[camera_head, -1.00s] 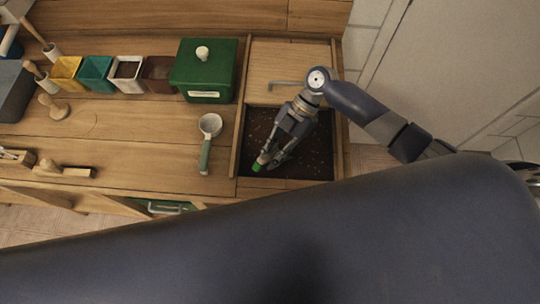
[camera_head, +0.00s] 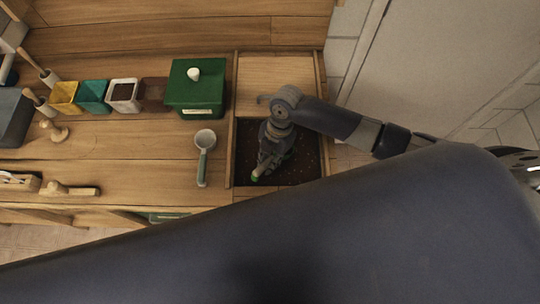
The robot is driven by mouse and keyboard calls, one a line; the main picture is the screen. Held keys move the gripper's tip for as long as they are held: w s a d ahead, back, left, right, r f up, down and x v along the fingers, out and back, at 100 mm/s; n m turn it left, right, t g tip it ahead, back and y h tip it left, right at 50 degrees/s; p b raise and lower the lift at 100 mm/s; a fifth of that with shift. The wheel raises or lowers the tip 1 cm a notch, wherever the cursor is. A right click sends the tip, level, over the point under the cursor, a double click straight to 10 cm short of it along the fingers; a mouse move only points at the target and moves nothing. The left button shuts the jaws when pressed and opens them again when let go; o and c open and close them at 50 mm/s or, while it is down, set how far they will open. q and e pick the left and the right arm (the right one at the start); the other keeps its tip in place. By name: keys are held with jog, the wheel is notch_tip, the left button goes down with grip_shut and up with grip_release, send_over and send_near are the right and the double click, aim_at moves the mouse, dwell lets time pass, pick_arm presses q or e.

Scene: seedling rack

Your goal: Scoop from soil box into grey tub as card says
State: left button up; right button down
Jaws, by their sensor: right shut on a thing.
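The soil box (camera_head: 307,165) is a wooden-walled bay of dark soil at the right end of the bench. My right gripper (camera_head: 262,168) is over the soil, pointing down and toward the front left. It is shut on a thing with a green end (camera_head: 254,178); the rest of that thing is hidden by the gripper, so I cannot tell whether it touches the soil. A dark grey container (camera_head: 14,118), cut off at the left edge, may be the grey tub. I see no readable card. My left gripper is not in view.
Yellow (camera_head: 64,97), teal (camera_head: 93,96), white (camera_head: 123,95) and brown pots (camera_head: 154,93) stand in a row. The middle bench is clear.

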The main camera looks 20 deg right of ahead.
jog(key=shift+s+a+r+p, duration=0.15)
jog(key=shift+a+r+p, duration=0.1)
jog(key=shift+r+p, duration=0.55)
jog(key=r, duration=0.1)
jog(key=r+h+p, duration=0.1)
jog(key=a+t+p, duration=0.1)
jog(key=shift+s+r+h, duration=0.3)
jog(key=shift+r, duration=0.1)
jog(key=shift+a+r+b, duration=0.1)
jog(key=shift+r+b, duration=0.05)
jog(key=shift+b, duration=0.15)
jog(key=shift+s+a+r+t+h, duration=0.15)
jog(key=shift+r, duration=0.4)
jog(key=shift+s+a+r+t+h, duration=0.1)
jog(key=shift+a+r+h, duration=0.1)
jog(key=shift+r, duration=0.3)
jog(key=shift+s+a+r+t+h, duration=0.1)
jog(key=shift+s+r+t+h, duration=0.05)
jog(key=shift+r, duration=0.4)
